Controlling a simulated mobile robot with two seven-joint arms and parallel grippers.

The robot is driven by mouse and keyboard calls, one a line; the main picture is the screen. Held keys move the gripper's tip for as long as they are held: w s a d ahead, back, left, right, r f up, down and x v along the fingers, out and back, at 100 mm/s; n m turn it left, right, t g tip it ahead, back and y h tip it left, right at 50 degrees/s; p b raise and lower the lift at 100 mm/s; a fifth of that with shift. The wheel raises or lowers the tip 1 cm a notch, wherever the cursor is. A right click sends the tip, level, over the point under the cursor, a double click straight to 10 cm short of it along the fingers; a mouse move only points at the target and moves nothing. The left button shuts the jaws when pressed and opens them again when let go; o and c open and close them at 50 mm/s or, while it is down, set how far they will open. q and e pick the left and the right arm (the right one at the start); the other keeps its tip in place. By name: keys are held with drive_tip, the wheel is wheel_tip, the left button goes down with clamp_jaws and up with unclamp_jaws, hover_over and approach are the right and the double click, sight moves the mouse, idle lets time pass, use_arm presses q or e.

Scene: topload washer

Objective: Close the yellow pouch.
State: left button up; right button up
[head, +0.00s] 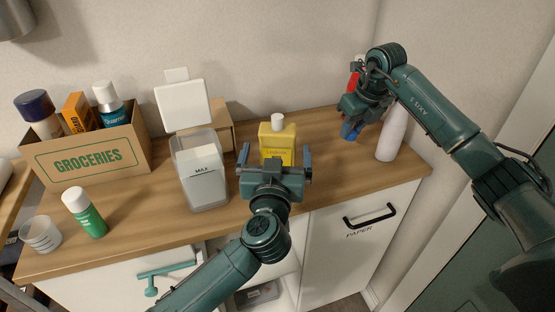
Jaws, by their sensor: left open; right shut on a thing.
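The yellow pouch (278,142) stands upright at the back of the wooden counter, with a white spout or cap (278,121) on top. I cannot tell whether that white part is a bare spout or a cap. My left gripper (275,158) is open, its fingers showing at either side of the pouch in the picture; it hides the pouch's lower part. I see no clear grip on it. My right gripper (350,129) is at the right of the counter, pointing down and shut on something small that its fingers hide.
A white bottle (392,134) and a red item (356,70) are close to my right gripper. A clear bin marked MAX (203,175) with its white lid raised stands left of the pouch. Further left are a groceries box (95,160), a green bottle (85,212) and a cup (40,234).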

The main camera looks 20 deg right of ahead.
use_arm(q)
drive_tip(key=shift+x, duration=0.95)
use_arm(e)
drive_tip(key=shift+f, duration=0.2)
use_arm(q)
drive_tip(key=b+x, duration=0.1)
drive_tip(key=x, duration=0.3)
drive_tip(key=shift+w+d+f+b, duration=0.1)
drive_tip(key=shift+w+f+b, duration=0.1)
drive_tip(key=shift+b, duration=0.15)
use_arm(e)
drive_tip(key=shift+f, duration=0.75)
use_arm(q)
drive_tip(key=shift+w+d+r, duration=0.1)
drive_tip(key=shift+w, duration=0.3)
drive_tip(key=shift+c, duration=0.2)
